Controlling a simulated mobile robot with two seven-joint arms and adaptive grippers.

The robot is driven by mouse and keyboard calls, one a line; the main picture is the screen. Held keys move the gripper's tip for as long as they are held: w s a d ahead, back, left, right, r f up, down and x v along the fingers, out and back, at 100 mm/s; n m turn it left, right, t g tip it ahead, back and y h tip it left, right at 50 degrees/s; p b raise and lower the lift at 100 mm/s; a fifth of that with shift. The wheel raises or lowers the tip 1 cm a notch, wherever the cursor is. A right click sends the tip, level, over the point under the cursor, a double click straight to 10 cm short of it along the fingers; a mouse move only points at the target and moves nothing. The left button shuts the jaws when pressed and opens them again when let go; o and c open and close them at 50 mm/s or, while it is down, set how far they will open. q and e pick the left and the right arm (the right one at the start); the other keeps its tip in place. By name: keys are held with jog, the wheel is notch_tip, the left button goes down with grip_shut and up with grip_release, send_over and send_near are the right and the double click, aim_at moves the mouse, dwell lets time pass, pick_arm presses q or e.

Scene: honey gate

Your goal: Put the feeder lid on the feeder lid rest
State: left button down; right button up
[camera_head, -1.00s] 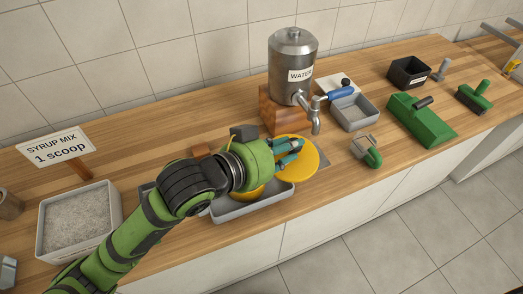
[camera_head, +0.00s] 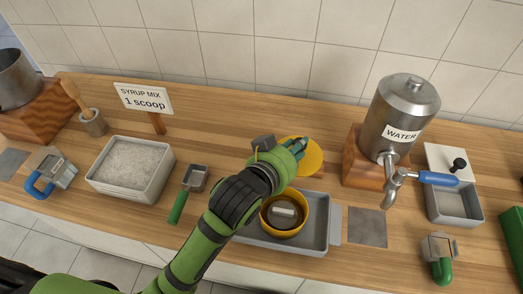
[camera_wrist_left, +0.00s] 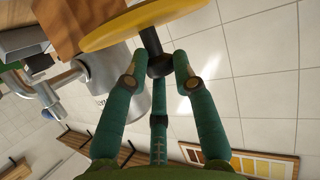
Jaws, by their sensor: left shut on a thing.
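My left gripper (camera_head: 300,147) is shut on the knob of the feeder lid (camera_head: 315,158), a round yellow disc. The lid is behind the feeder and left of the water dispenser; its height above the counter is hard to tell. The left wrist view shows the fingers (camera_wrist_left: 160,66) closed around the dark knob, with the yellow disc (camera_wrist_left: 130,27) beyond them. The feeder (camera_head: 303,222), a yellow pot with a pale block inside, stands uncovered in a grey tray (camera_head: 322,247). I cannot make out the lid rest; the arm and lid may hide it. My right gripper is out of view.
The steel water dispenser (camera_head: 405,110) on its wooden block (camera_head: 362,160) is right of the lid. A syrup mix bin (camera_head: 132,168), its sign (camera_head: 143,98) and a green-handled scoop (camera_head: 188,190) are to the left. The back counter between sign and lid looks clear.

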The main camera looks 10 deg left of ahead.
pick_arm(q)
jog(key=w+a+f, duration=0.2)
jog(key=a, duration=0.1)
jog(key=w+a+f, duration=0.2)
jog(key=a, duration=0.1)
jog(key=w+a+f, duration=0.2)
jog(key=a+f, duration=0.1)
jog(key=shift+w+a+p, duration=0.15)
jog(key=shift+a+p, duration=0.1)
jog(key=shift+p, duration=0.15)
notch_tip(320, 180, down, 3)
jog(key=shift+f, duration=0.3)
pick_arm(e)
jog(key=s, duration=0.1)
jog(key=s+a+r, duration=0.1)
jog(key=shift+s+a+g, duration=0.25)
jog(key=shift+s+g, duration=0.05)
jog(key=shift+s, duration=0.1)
